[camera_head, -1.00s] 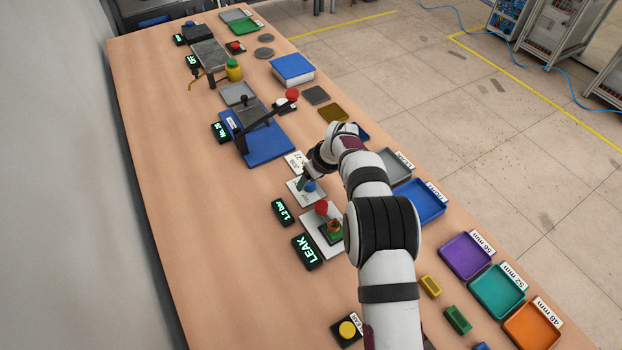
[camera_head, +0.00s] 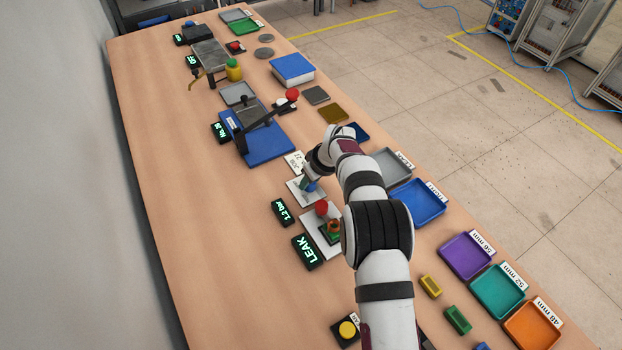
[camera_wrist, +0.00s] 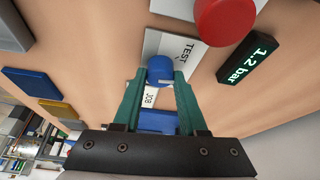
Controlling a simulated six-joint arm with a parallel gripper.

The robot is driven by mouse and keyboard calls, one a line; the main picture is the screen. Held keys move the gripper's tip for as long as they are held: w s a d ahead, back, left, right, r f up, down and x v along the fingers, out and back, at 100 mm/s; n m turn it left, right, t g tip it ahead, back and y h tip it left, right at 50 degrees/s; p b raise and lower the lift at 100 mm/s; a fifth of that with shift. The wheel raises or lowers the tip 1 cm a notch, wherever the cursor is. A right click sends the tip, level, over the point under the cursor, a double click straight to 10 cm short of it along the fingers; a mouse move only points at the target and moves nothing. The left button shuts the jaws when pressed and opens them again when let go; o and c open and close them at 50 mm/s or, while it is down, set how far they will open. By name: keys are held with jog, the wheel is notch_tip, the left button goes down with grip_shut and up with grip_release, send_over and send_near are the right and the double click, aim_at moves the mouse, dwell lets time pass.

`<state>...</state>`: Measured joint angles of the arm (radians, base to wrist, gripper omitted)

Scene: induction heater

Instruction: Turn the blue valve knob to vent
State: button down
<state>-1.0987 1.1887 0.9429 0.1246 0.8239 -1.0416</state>
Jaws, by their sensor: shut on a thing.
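The blue valve knob (camera_wrist: 160,69) sits on a white plate (camera_wrist: 187,48) marked TEST in the wrist view. My gripper (camera_wrist: 160,76) has its two green fingers on either side of the knob and is shut on it. In the head view my gripper (camera_head: 308,183) is over the same white plate (camera_head: 300,196), and the wrist partly covers the knob. The knob's pointer direction cannot be made out. A display (camera_head: 283,212) beside the plate reads 1.2 bar, and it also shows in the wrist view (camera_wrist: 247,58).
A red button (camera_head: 321,208) and a LEAK display (camera_head: 308,251) are close to the plate. A blue press with a red-tipped lever (camera_head: 291,95) stands farther along the table. Trays, such as the blue one (camera_head: 443,199), line the right edge. The table's left side is clear.

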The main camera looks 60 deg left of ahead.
jog(key=m+t, duration=0.1)
jog(key=m, duration=0.1)
jog(key=m+t, duration=0.1)
jog(key=m, duration=0.2)
jog(key=shift+s+m, duration=0.2)
jog(key=shift+m, duration=0.1)
jog(key=shift+s+m+t+h, duration=0.1)
jog(key=shift+m+t+h, duration=0.3)
jog(key=shift+m, duration=0.75)
jog(key=shift+m+t+h, duration=0.2)
jog(key=shift+m+t, duration=0.3)
jog(key=shift+m, duration=0.65)
jog(key=shift+c, duration=2.2)
grip_release()
jog(key=shift+a, duration=0.1)
